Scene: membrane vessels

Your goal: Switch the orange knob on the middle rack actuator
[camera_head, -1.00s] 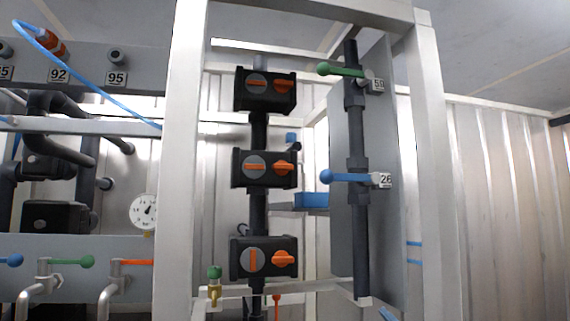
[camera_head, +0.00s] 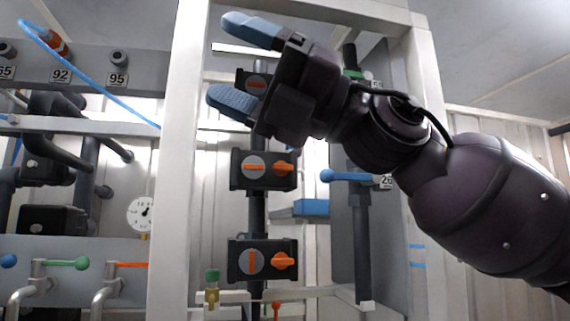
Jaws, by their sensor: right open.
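Black actuators are stacked on a dark vertical pipe inside the white frame. The middle actuator (camera_head: 263,184) has a grey dial with a horizontal orange bar and an orange knob (camera_head: 283,168) on its right. The lower actuator (camera_head: 262,273) has a vertical bar on its dial and its own orange knob. The upper actuator (camera_head: 243,78) is mostly hidden behind my right gripper. My right gripper (camera_head: 229,63) is open and empty, with blue fingertips pointing left, above the middle actuator. My left gripper is not in view.
A blue-handled valve (camera_head: 345,176) marked 26 is right of the actuators. The white frame's left post (camera_head: 177,190) and right post (camera_head: 437,120) border the rack. A pressure gauge (camera_head: 141,213) and green and orange levers are at left.

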